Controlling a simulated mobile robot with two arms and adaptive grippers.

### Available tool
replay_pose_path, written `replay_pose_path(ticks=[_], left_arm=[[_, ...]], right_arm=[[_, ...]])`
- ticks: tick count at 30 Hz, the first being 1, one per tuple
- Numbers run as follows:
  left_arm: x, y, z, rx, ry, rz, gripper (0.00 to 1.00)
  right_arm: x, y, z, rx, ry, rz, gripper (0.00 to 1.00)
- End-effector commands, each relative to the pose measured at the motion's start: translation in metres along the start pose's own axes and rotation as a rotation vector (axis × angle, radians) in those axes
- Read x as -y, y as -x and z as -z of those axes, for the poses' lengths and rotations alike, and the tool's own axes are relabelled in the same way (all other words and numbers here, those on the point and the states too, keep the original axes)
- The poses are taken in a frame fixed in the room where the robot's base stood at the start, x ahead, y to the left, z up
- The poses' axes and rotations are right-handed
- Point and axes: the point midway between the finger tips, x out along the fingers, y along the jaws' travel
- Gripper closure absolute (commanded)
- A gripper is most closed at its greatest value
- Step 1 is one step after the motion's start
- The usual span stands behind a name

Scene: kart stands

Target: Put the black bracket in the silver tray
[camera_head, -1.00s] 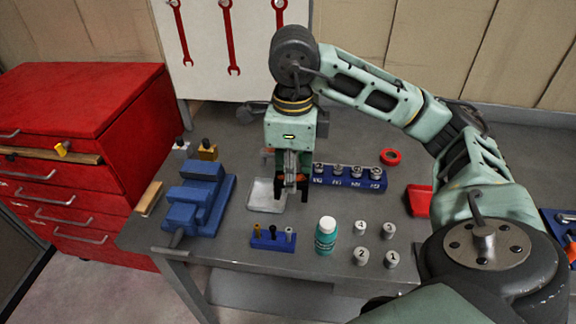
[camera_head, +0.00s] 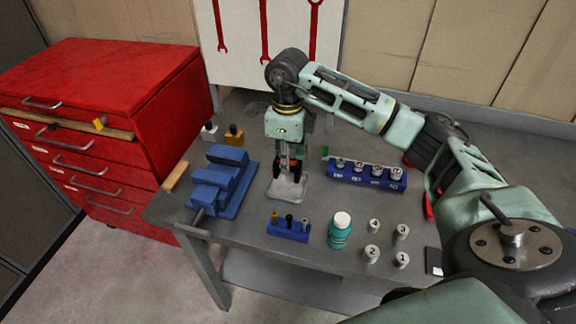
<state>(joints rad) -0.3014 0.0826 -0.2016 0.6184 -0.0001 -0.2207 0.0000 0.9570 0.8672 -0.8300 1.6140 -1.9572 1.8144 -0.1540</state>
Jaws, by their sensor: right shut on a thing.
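The silver tray (camera_head: 287,190) lies on the grey bench, right of the blue vise. My right gripper (camera_head: 287,170) points down over the tray, with its fingertips low above the back part of it. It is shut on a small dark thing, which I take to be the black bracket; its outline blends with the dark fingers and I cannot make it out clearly. I cannot tell whether it touches the tray. My left gripper is out of view.
A blue vise (camera_head: 222,186) stands left of the tray. A blue bit holder (camera_head: 288,231), a teal bottle (camera_head: 339,236) and several small weights stand in front. A blue socket rack (camera_head: 366,178) stands to the right. A red cabinet (camera_head: 110,110) borders the bench.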

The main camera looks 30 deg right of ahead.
Motion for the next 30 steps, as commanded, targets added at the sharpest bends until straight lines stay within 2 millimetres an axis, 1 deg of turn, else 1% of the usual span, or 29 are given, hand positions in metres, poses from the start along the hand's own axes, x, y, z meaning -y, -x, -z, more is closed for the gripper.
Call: replay_pose_path(ticks=[3,7,9,16,19,20,26,30], left_arm=[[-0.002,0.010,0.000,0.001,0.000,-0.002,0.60],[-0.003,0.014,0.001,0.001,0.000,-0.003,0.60],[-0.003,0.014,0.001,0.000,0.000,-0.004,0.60],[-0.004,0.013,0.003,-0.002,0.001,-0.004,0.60],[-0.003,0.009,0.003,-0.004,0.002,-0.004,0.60],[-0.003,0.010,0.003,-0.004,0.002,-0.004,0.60],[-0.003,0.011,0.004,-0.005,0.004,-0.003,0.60],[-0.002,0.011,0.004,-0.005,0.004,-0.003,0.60]], right_arm=[[-0.001,-0.016,0.002,-0.005,0.001,-0.003,1.00],[-0.001,-0.031,0.001,-0.003,0.000,-0.002,1.00],[-0.001,-0.035,0.001,-0.001,0.000,-0.001,1.00],[-0.001,-0.036,0.001,0.000,0.000,0.000,1.00],[-0.001,-0.039,0.001,-0.001,0.000,0.000,1.00],[-0.001,-0.040,0.001,-0.002,0.000,-0.001,0.73],[-0.001,-0.039,0.001,-0.002,0.000,-0.001,0.56],[-0.001,-0.039,0.001,-0.002,0.000,-0.001,0.55]])
